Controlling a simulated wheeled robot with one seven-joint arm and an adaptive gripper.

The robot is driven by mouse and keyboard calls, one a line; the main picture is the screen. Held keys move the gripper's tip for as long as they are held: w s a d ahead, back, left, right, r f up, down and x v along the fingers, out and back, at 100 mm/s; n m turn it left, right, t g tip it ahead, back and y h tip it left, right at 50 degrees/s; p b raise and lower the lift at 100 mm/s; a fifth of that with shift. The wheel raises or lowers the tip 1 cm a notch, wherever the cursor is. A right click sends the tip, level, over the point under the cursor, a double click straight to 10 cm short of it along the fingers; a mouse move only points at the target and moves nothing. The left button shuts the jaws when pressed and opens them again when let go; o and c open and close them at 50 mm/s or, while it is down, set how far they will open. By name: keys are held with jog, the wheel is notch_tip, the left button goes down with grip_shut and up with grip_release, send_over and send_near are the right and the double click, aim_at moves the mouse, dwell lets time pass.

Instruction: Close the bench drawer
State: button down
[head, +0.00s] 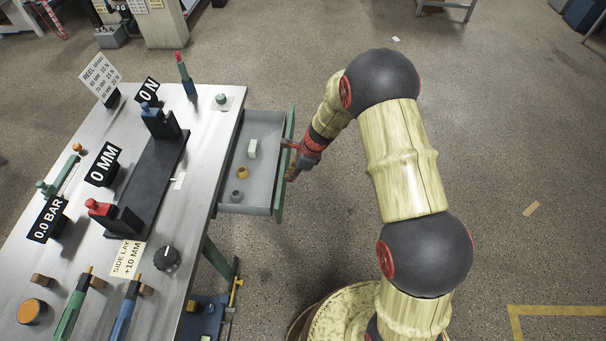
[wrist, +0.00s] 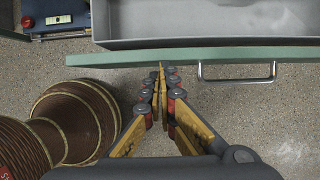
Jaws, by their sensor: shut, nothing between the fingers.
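The bench drawer (head: 228,196) stands pulled out from the right side of the metal bench (head: 196,200). Its green front panel (head: 287,150) faces my arm. Inside lie a pale block (head: 252,149), a brass-coloured ring (head: 242,172) and a grey ring (head: 236,195). In the wrist view the green front panel (wrist: 110,60) crosses the top, with a metal handle (wrist: 237,80) right of my gripper. My gripper (wrist: 161,68) is shut and empty, its tips at or very near the front panel. I cannot tell whether they touch. In the head view my gripper (head: 287,145) is at the front's outer side.
The bench top carries several controls, signs, a black rail unit (head: 150,185) and a dark knob (head: 166,257). Blue equipment (head: 203,318) sits low below the bench. Open floor (head: 530,130) lies to the right, with yellow floor marking (head: 560,310).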

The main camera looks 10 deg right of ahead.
jog(key=w+a+p, duration=0.2)
jog(key=a+p, duration=0.1)
jog(key=a, duration=0.5)
jog(key=w+a+p, duration=0.3)
jog(key=a, duration=0.6)
jog(key=shift+w+p, duration=0.2)
jog(key=shift+p, duration=0.1)
jog(key=shift+d, duration=0.1)
